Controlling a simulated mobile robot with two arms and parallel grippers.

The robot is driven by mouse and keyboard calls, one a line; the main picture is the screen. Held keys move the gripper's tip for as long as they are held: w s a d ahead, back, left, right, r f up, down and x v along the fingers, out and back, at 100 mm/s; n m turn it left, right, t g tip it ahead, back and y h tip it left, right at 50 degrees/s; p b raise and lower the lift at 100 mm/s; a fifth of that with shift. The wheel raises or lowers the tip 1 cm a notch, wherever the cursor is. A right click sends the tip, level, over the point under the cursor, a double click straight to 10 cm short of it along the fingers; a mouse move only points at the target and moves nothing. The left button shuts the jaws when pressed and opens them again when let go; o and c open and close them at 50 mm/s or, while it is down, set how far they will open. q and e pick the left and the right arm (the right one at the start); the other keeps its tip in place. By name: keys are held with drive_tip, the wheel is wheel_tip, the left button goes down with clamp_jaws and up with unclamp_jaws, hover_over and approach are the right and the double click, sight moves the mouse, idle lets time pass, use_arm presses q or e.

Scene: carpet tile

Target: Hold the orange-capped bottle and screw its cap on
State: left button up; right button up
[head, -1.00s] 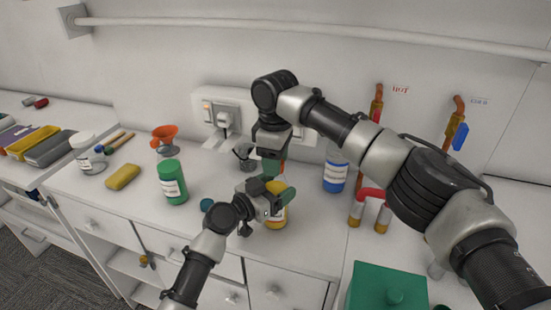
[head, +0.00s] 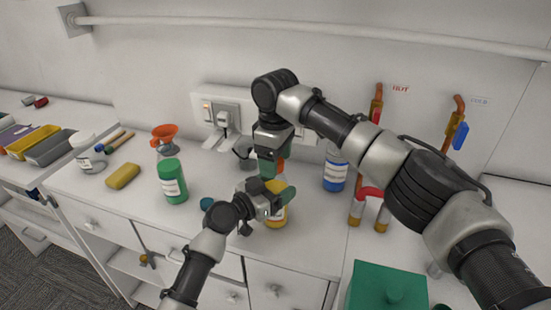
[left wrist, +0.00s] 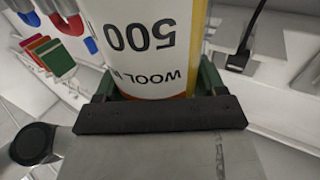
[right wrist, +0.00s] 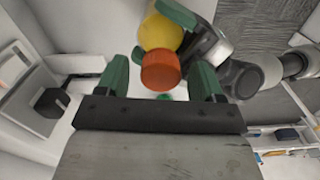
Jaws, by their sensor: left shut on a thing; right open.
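The yellow bottle (head: 278,218) with a white label stands upright on the counter, partly hidden by my arms. My left gripper (head: 270,197) is shut on it; the left wrist view shows the label (left wrist: 150,50) between its green fingers. The orange cap (right wrist: 161,70) sits at the bottle's top in the right wrist view; how tightly it sits I cannot tell. My right gripper (right wrist: 163,80) is open above the bottle, fingers pointing down, with the cap between and beyond its fingertips. In the head view the right gripper (head: 269,172) mostly hides the cap.
A green bottle (head: 172,182) and a yellow sponge (head: 122,176) stand to the left. A blue bottle (head: 335,172) is behind right, near red-handled pipes (head: 370,195). A green box (head: 388,288) is front right.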

drive_tip(key=shift+r, duration=2.3)
wheel_tip(320, 180, up, 4)
drive_tip(key=shift+f+n, duration=0.25)
drive_tip(key=shift+n, duration=0.45)
drive_tip(key=shift+c, duration=0.3)
drive_tip(key=shift+f, duration=4.05)
